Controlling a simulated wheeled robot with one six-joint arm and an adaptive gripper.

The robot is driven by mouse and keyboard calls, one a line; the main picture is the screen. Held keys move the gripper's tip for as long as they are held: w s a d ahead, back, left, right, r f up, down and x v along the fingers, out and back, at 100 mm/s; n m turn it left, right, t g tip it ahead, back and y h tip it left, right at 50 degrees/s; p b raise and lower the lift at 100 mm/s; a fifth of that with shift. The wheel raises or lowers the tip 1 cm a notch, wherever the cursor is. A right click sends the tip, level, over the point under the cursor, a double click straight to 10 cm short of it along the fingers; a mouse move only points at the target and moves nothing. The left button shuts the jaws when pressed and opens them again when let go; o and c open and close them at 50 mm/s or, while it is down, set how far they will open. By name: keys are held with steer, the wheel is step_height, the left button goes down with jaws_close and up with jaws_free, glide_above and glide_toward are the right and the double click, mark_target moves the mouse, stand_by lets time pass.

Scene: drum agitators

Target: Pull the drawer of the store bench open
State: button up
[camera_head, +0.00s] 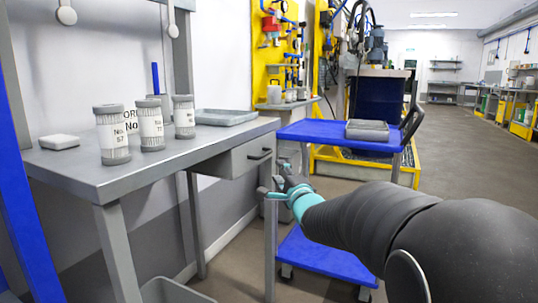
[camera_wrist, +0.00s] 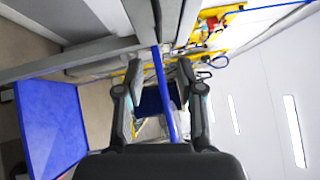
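The grey store bench (camera_head: 160,158) stands at the left in the head view. Its drawer (camera_head: 238,160) is under the right end of the top and looks shut, its front about flush with the bench. A dark bar handle (camera_head: 260,155) is on the drawer front. My gripper (camera_head: 277,182) is just right of and below the handle in the head view, apart from it. In the wrist view my gripper (camera_wrist: 159,72) has its two fingers spread with nothing held between them. I cannot make out the handle in the wrist view.
Several labelled jars (camera_head: 150,127), a white block (camera_head: 59,141) and a grey tray (camera_head: 222,117) are on the bench. A blue cart (camera_head: 345,135) with a grey box (camera_head: 367,130) stands close behind my gripper. Open floor (camera_head: 455,150) lies to the right.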

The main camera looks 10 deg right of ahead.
mark_target(266, 154)
steer(key=w, duration=0.4)
steer(key=w+a+r, duration=0.1)
steer(key=w, duration=0.4)
steer(key=w+a, duration=0.1)
steer(key=w, duration=0.3)
steer(key=shift+w+r+p, duration=0.15)
steer(key=shift+r+p, duration=0.15)
